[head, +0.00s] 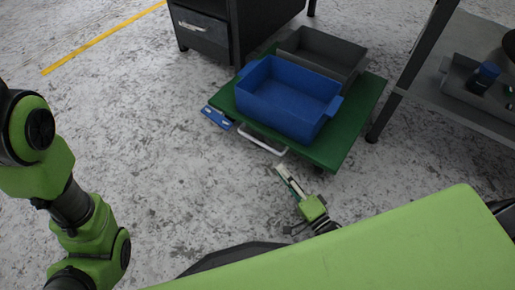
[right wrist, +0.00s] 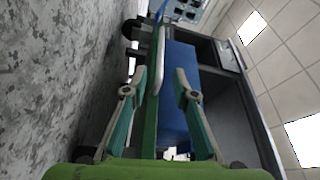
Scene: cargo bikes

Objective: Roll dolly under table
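The dolly (head: 345,133) is a low green platform on the floor, carrying a blue bin (head: 285,102) and a grey bin (head: 322,50). Its white handle (head: 262,141) sticks out at the near edge. My right gripper (head: 282,170) is just in front of that edge, near the handle's right end. In the right wrist view its fingers (right wrist: 160,80) are spread apart, with the white handle (right wrist: 160,55) showing between and beyond the tips; contact cannot be told. A dark table (head: 240,25) with a drawer stands behind the dolly. My left arm shows at left, its gripper out of frame.
A grey shelf table (head: 455,98) with a grey bin (head: 462,80) and small items stands at right, one leg close to the dolly's right side. A blue flat piece (head: 217,118) sits at the dolly's left corner. Floor at left is clear.

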